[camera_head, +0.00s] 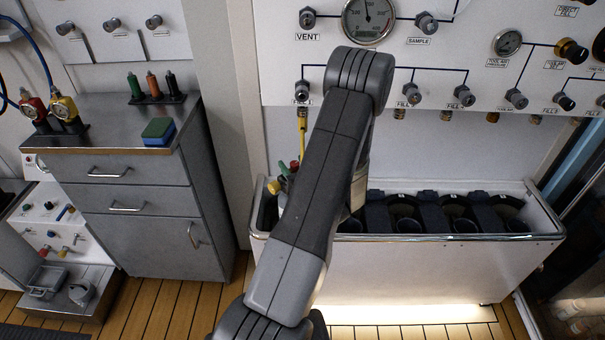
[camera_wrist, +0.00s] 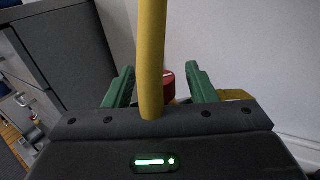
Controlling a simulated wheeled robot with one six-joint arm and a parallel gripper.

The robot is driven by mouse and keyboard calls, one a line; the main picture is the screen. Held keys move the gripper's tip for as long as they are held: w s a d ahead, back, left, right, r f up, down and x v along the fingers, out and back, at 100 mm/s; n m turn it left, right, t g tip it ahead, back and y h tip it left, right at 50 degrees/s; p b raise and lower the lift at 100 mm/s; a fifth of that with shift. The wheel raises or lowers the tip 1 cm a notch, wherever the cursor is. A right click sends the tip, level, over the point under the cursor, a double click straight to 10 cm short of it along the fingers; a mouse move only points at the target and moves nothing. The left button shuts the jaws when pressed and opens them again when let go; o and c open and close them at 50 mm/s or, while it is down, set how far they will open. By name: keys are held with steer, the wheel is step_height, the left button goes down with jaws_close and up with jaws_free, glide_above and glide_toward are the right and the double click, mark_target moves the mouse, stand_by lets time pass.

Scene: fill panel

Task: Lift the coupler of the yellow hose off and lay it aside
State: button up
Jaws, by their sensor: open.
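The yellow hose (camera_head: 303,125) hangs from the leftmost lower port of the white panel, and my arm hides its lower run. In the wrist view the yellow hose (camera_wrist: 152,50) runs down in front of the camera, across the gap between my gripper's green fingers (camera_wrist: 162,72). The fingers are apart, one on each side, with no visible contact. A red part (camera_wrist: 168,82) with a light mark shows behind the hose, between the fingers; I cannot tell whether it is the coupler.
A white trough (camera_head: 440,238) holding dark round-mouthed holders stands below the panel. Red and green parts (camera_head: 285,177) show at its left end beside my arm. A grey drawer cabinet (camera_head: 130,190) with a sponge (camera_head: 158,131) stands left. Wooden floor lies in front.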

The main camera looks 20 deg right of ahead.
steer(key=shift+x, duration=0.8)
steer(key=shift+c, duration=0.2)
jaws_close()
steer(key=shift+r, duration=0.15)
steer(key=shift+r+p, duration=1.3)
steer(key=shift+r, duration=1.1)
